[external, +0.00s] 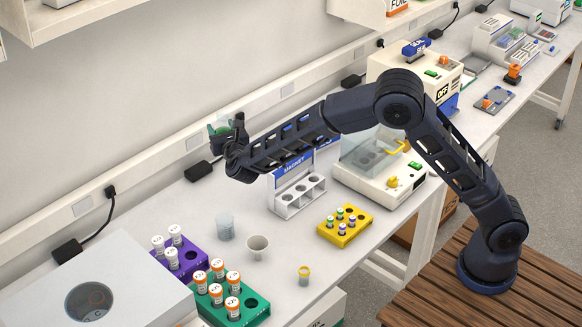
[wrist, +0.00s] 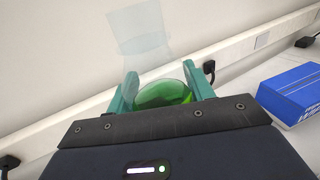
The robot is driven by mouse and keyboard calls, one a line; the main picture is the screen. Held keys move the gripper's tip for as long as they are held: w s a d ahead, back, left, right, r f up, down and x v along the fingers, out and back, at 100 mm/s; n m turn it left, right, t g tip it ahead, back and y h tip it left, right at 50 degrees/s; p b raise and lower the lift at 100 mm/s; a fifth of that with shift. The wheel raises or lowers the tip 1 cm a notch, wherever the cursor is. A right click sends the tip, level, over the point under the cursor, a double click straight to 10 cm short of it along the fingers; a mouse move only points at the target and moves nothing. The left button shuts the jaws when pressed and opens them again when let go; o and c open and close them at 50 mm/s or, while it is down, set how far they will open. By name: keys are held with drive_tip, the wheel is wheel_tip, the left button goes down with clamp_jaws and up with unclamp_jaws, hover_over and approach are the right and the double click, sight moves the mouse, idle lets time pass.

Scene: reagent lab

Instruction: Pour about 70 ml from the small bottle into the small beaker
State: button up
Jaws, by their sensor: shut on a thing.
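My gripper (external: 224,137) is raised above the back of the bench, near the wall. It is shut on a clear vessel with green contents, which I take to be the small bottle (wrist: 163,94); its green also shows in the external view (external: 219,129). In the wrist view the green finger pads (wrist: 163,86) stand on either side of it. A pale see-through shape (wrist: 141,30) extends above it, perhaps its upper part. A clear bluish beaker (external: 225,229) and a whitish cup (external: 258,248) stand on the bench below; I cannot tell which is the small beaker.
Purple (external: 192,272) and green (external: 254,310) racks of capped tubes stand front left, beside a white box-shaped device (external: 130,290). A yellow rack (external: 358,234), a magnet stand (external: 297,200) and a small yellow-topped container (external: 304,275) stand nearby. A blue box (wrist: 292,92) is right in the wrist view.

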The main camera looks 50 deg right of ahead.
drive_tip(key=s+a+f, duration=0.3)
drive_tip(key=s+a, duration=0.3)
drive_tip(key=a, duration=0.5)
drive_tip(key=s+a+f, duration=0.4)
drive_tip(key=s+a, duration=0.1)
drive_tip(key=a, duration=0.7)
drive_tip(key=shift+s+a+f, duration=0.15)
drive_tip(key=shift+s+a, duration=0.1)
drive_tip(key=shift+s, duration=0.1)
drive_tip(key=shift+d, duration=0.1)
drive_tip(key=shift+d+m+g+y, duration=0.2)
drive_tip(key=shift+m+y, duration=0.45)
drive_tip(key=shift+m, duration=1.35)
drive_tip(key=shift+m+g+y, duration=0.35)
drive_tip(key=shift+m+y, duration=0.25)
drive_tip(key=shift+m, duration=1.4)
drive_tip(key=shift+d+m+g+y, duration=0.2)
drive_tip(key=shift+m+y, duration=0.45)
drive_tip(key=shift+m, duration=1.35)
drive_tip(key=shift+f, duration=0.1)
drive_tip(key=shift+s+d+f+m, duration=0.1)
drive_tip(key=shift+d+f+m, duration=0.15)
drive_tip(key=shift+f+m, duration=0.55)
